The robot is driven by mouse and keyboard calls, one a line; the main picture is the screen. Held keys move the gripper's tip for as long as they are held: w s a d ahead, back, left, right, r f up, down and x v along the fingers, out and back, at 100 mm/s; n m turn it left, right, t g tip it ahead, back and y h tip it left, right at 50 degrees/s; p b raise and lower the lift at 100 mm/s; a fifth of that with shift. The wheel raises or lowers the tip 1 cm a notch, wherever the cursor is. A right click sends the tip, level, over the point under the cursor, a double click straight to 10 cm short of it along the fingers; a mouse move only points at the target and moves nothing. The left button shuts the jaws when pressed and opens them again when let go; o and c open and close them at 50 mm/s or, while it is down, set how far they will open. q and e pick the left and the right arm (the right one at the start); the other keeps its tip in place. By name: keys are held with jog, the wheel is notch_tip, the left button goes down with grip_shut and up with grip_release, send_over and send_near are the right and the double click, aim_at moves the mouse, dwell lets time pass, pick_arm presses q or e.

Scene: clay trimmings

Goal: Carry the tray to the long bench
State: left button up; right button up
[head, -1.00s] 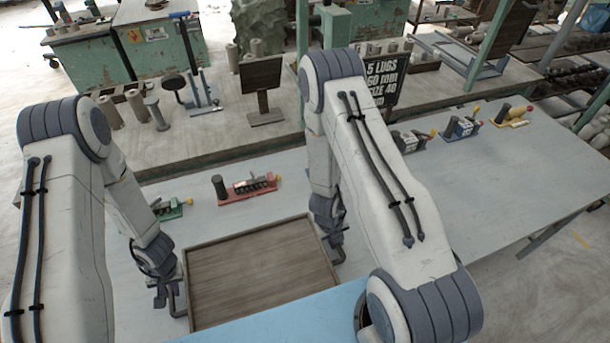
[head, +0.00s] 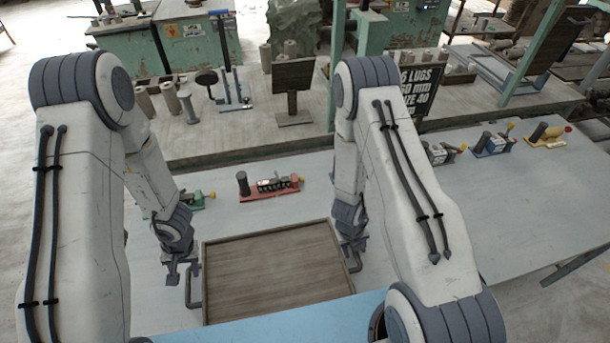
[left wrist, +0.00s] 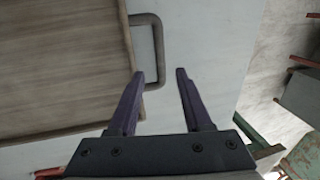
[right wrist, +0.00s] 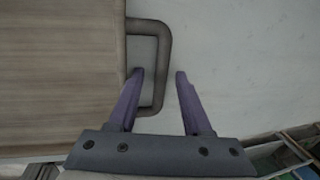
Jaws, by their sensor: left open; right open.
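The wooden tray (head: 262,236) with a low rim lies flat on the light grey table (head: 420,210). Neither is closed on a handle. I cannot tell how near in height they are.
Red (head: 270,188), green, blue (head: 493,144) and yellow (head: 547,135) fixtures stand along the table's far part. Behind is a long bench (head: 240,133) with cylinders, a dark panel on a stand (head: 293,75) and a lettered sign (head: 418,92). The table's right part is fairly clear.

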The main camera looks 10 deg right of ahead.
pick_arm(q)
jog(key=shift+v, duration=2.8)
pick_arm(e)
jog(key=v, duration=1.2)
